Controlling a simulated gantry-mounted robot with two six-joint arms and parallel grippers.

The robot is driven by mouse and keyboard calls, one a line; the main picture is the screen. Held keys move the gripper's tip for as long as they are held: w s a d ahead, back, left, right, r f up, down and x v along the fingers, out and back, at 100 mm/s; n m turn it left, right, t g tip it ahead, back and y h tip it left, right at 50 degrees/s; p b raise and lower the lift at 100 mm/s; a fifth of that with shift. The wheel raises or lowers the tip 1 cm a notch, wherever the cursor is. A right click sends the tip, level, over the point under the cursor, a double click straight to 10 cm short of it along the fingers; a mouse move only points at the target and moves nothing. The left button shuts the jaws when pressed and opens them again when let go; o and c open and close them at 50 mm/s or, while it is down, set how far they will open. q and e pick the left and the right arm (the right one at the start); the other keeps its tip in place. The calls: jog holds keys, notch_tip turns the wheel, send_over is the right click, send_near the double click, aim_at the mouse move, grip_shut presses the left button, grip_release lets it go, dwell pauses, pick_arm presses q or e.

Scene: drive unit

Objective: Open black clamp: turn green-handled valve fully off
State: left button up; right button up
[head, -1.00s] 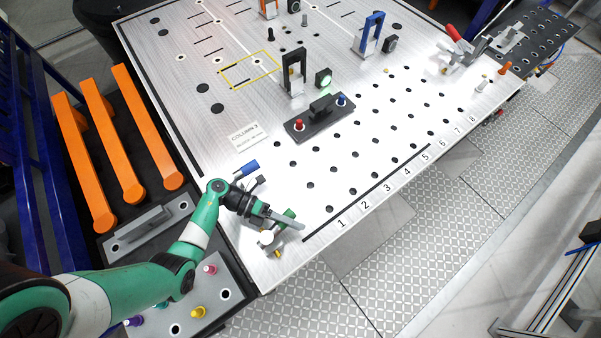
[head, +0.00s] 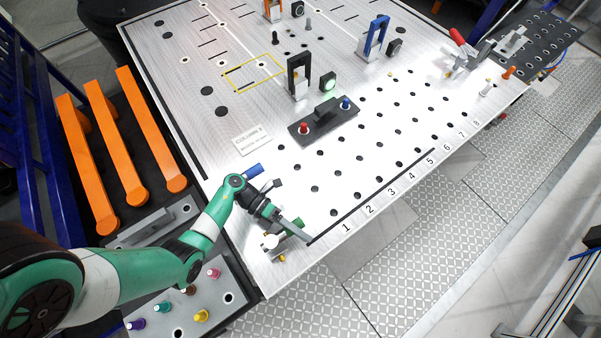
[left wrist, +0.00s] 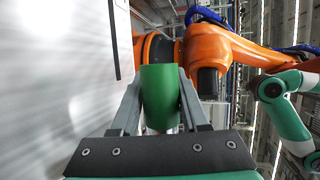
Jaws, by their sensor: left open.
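The green valve handle (head: 297,224) is at the table's near left corner, by a pale round gauge (head: 270,241). My left gripper (head: 296,231) is at this handle. In the left wrist view, the green handle (left wrist: 160,98) stands between the two grey fingers of my left gripper (left wrist: 159,100); the fingers are spread, and contact is unclear. A blue handle (head: 253,171) and a black handle (head: 272,185) lie behind it. The black clamp (head: 299,75) stands upright mid-table beside a button with a green light (head: 328,82). My right gripper is not visible.
A dark control box (head: 322,122) with red and blue buttons sits mid-table. The blue clamp (head: 374,37) is farther back. Orange bars (head: 150,130) and a tray with coloured pegs (head: 229,298) lie left of the table. The perforated area by the numbers is clear.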

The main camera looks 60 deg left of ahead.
pick_arm(q)
jog(key=o, duration=0.3)
jog(key=b+v, duration=0.1)
jog(key=v, duration=0.7)
jog(key=shift+a, duration=0.3)
jog(key=p+v, duration=0.3)
jog(key=p, duration=0.1)
jog(key=shift+r+p, duration=0.15)
jog(key=shift+p, duration=0.2)
